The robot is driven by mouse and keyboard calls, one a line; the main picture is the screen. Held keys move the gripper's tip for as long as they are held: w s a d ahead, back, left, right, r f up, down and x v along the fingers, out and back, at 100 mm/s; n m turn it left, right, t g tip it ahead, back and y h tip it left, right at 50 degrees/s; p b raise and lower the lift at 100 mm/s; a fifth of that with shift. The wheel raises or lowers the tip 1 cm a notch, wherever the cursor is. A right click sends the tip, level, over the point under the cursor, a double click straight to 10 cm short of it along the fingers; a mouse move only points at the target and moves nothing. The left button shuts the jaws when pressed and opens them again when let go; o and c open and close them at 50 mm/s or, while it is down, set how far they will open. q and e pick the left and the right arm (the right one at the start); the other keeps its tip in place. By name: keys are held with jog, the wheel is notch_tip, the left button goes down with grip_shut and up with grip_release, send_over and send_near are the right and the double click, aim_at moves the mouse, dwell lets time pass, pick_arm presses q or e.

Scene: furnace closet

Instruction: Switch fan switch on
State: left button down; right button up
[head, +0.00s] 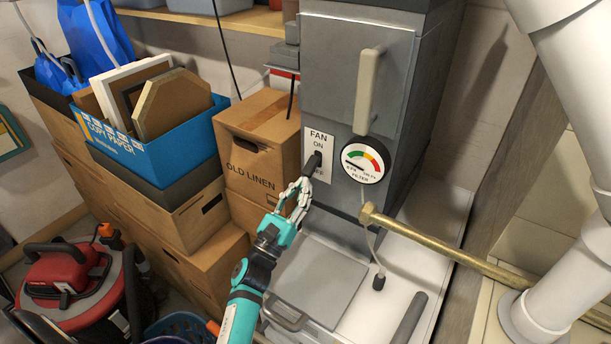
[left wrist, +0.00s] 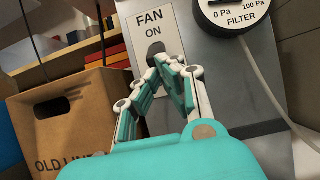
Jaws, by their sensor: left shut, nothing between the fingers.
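The fan switch (head: 313,163) is a black lever on a white plate marked FAN, ON and OFF, on the front of the grey furnace cabinet (head: 345,85). Its lever also shows in the left wrist view (left wrist: 155,48), just below the word ON. I cannot tell which way it is set. My left gripper (head: 304,184) is shut and empty, its fingertips at the lower part of the plate, close to the lever. In the left wrist view, the fingers (left wrist: 170,62) cover the plate's lower part. I cannot tell whether they touch the lever. My right gripper is not in view.
A round filter gauge (head: 363,160) with a thin hose is right of the switch. A brass pipe (head: 450,245) juts across the right, near white pipes (head: 560,285). The OLD LINEN box (head: 258,145) stands close on the left. A red vacuum (head: 75,285) is lower left.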

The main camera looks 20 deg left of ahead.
pick_arm(q)
jog(key=shift+s+r+p, duration=0.2)
jog(key=shift+r+p, duration=0.35)
jog(key=shift+r, duration=0.75)
jog(key=shift+w+f, duration=0.1)
jog(key=s+f+b, duration=0.1)
jog(key=s, duration=0.5)
jog(key=shift+s+a+f+b, duration=0.25)
jog(key=shift+s+a+b, duration=0.05)
jog(key=shift+s+a, duration=0.15)
